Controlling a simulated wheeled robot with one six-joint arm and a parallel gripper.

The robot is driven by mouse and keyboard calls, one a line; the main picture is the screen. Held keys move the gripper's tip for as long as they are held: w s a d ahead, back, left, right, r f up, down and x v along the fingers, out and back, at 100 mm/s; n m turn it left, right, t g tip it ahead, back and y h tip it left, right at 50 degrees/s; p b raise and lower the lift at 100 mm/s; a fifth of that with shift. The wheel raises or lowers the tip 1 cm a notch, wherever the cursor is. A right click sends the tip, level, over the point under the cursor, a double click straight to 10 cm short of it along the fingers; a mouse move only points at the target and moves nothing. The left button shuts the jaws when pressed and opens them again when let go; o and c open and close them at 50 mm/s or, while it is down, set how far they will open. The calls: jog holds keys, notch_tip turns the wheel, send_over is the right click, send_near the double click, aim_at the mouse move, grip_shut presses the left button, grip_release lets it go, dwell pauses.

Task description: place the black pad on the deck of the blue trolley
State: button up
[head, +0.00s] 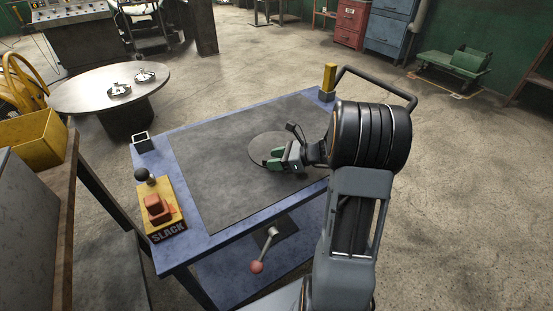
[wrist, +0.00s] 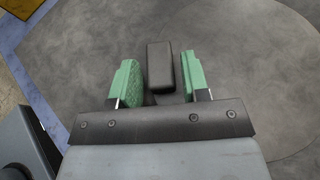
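The black pad (wrist: 160,66) is a small dark block in the wrist view, between the two green fingers of my gripper (wrist: 162,82). My gripper looks open around the pad. In the head view my gripper (head: 273,158) is low over a round grey disc on the dark grey mat; I cannot make out the pad there. The blue trolley (head: 218,241) is the blue-framed table under this mat (head: 222,197).
A yellow box (head: 164,217) marked SLACK, with a red-orange part, stands on the left edge. A black square holder (head: 142,143) and a yellow block (head: 329,78) are at the far corners. A red-knobbed lever (head: 257,267) sticks out in front. The mat's left half is bare.

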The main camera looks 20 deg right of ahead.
jog(key=shift+o, duration=0.8)
